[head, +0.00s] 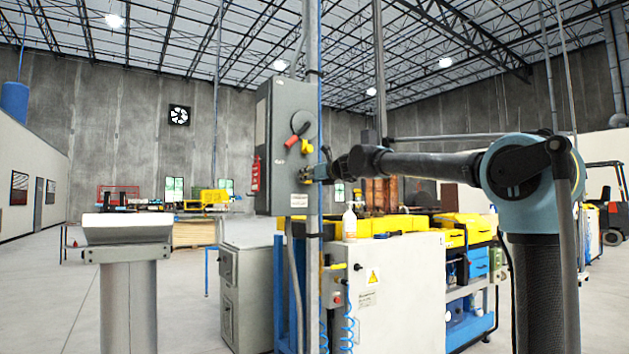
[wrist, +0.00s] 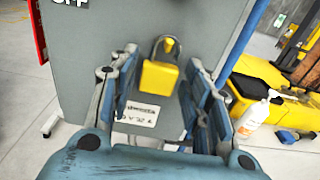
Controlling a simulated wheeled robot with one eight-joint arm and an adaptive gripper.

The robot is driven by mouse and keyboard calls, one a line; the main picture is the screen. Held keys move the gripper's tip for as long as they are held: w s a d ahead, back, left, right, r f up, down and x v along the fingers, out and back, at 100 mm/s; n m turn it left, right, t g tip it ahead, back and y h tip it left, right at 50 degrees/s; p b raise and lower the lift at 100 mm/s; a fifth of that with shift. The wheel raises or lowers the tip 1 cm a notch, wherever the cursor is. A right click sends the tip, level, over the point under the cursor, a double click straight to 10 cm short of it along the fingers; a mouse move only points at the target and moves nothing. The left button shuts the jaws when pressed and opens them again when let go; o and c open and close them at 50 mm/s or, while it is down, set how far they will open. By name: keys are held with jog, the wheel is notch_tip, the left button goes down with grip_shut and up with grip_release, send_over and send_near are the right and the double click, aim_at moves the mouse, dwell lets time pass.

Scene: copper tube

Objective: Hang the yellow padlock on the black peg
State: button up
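The yellow padlock (wrist: 160,77) is against the grey cabinet face in the wrist view, body down and shackle up. A small yellow piece (wrist: 169,46) shows inside its shackle; the padlock seems to hang there. The padlock also shows in the head view (head: 307,147), just above my gripper (head: 314,175). In the wrist view my gripper (wrist: 160,105) is open, its blue fingers apart to the left and right of the padlock's lower end. No contact with the padlock shows. I cannot clearly make out the black peg in either view.
The grey cabinet (head: 273,170) stands upright on a post and carries a red handle (head: 297,134) above the padlock. A white label (wrist: 137,113) lies between my fingers. A white bottle (head: 349,224) and yellow machinery (head: 400,223) stand to the right, lower down.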

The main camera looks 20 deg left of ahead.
dwell(0.3)
jog(key=f+v, duration=0.1)
jog(key=v, duration=1.6)
jog(key=shift+s+r, duration=0.3)
jog(key=shift+r, duration=0.05)
